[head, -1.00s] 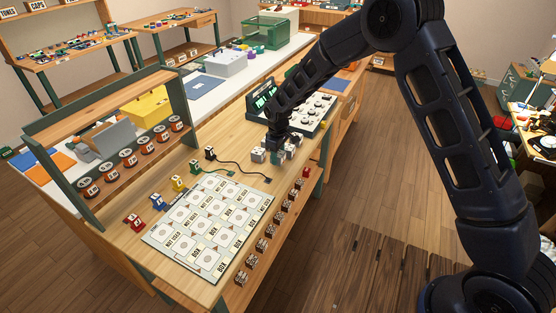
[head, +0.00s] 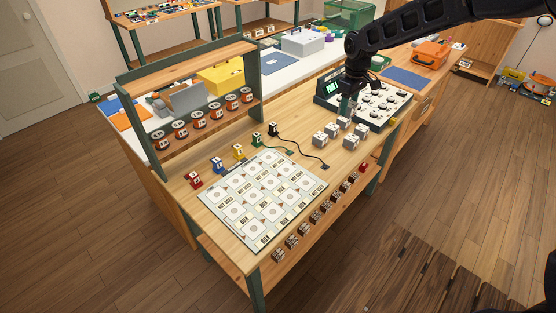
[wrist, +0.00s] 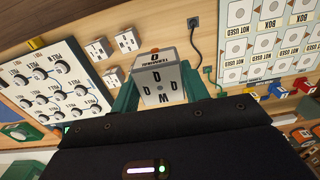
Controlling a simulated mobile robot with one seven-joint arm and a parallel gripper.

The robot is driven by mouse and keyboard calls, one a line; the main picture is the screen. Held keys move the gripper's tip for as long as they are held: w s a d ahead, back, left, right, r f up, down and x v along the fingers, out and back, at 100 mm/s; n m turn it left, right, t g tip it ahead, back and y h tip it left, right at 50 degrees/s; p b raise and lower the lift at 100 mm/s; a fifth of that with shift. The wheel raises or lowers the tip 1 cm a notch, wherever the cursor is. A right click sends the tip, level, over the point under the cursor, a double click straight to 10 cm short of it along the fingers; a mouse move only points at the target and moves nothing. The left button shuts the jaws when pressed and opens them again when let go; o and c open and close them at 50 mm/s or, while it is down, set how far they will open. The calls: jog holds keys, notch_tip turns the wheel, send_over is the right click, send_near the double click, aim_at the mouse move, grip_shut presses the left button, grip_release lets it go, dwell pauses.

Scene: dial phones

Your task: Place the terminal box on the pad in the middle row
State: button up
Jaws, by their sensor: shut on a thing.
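My gripper (wrist: 160,90) has its green fingers on both sides of a pale grey terminal box (wrist: 158,82) and is shut on it. The box's near face carries dark letters, and "TERMINAL" shows on another side. In the head view my gripper (head: 345,106) is above the group of grey boxes near the dial panel. The box in it (head: 343,122) is small there, and its exact height over the table is hard to tell. The board of pads (head: 205,197) lies to the left, with rows of cards marked "NOT USED" and "BOX"; its pads look empty.
Several other grey boxes (head: 320,139) stand below my gripper. The dial panel (head: 372,105) is behind them. A black plug (head: 273,129) with a cable lies between boxes and board.

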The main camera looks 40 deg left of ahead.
jog(key=s+a, duration=0.3)
jog(key=s, duration=1.2)
jog(key=s+a, duration=0.3)
jog(key=s, duration=1.3)
jog(key=s+a, duration=0.3)
jog(key=s, duration=1.2)
notch_tip(320, 180, down, 19)
jog(key=shift+a+r, duration=0.1)
jog(key=o, duration=1)
jog(key=shift+f, duration=0.2)
notch_tip(320, 180, up, 12)
jog(key=shift+r, duration=0.15)
